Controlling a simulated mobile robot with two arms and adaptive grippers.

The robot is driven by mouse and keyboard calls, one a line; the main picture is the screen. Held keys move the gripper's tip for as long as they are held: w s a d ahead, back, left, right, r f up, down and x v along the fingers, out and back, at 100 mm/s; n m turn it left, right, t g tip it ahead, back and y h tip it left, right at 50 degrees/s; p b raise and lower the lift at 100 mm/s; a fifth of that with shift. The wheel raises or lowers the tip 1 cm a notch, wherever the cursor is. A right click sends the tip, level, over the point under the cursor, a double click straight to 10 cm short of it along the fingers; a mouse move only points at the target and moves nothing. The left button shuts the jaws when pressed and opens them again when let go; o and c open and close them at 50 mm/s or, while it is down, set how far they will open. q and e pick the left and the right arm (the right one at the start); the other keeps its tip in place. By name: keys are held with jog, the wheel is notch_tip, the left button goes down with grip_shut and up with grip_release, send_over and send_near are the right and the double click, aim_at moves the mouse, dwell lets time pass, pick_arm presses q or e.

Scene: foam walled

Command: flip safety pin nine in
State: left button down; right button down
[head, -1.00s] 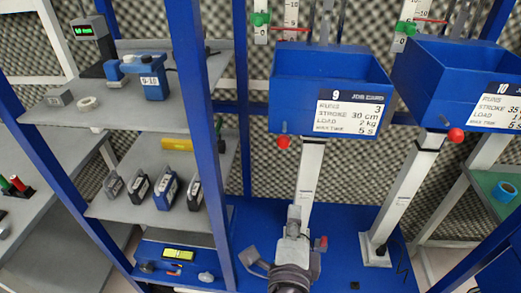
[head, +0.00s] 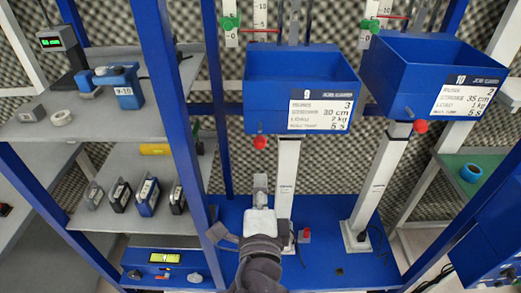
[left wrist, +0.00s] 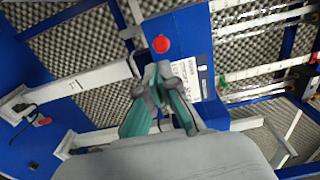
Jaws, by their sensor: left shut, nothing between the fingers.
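The blue bin of station 9 (head: 300,72) carries a job card with the number 9. A red ball knob (head: 260,142) hangs under its left front; I cannot tell whether this is the safety pin. A small red piece (head: 304,236) is beside the foot of post 9 (head: 286,180). My left gripper (head: 261,182) is shut and empty, just below the red knob and left of the post, apart from the knob. In the left wrist view the shut green fingers (left wrist: 159,78) point toward a red knob (left wrist: 161,44). My right gripper is not in view.
Bin 10 (head: 425,75) and its red knob (head: 421,127) are at the right. A blue upright (head: 170,100) stands close left of my arm. A grey shelf (head: 75,125) holds small devices. The blue base plate (head: 325,265) is mostly bare.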

aim_at(259, 147)
pick_arm(q)
jog(key=w+p, duration=0.2)
jog(key=w, duration=0.5)
jog(key=shift+w+r+p, duration=0.1)
jog(key=shift+w+p, duration=0.2)
jog(key=shift+w, duration=0.6)
jog(key=w, duration=0.3)
jog(key=shift+w+b, duration=0.25)
jog(key=shift+b, duration=0.1)
jog(key=shift+s+a, duration=0.1)
jog(key=shift+s, duration=0.05)
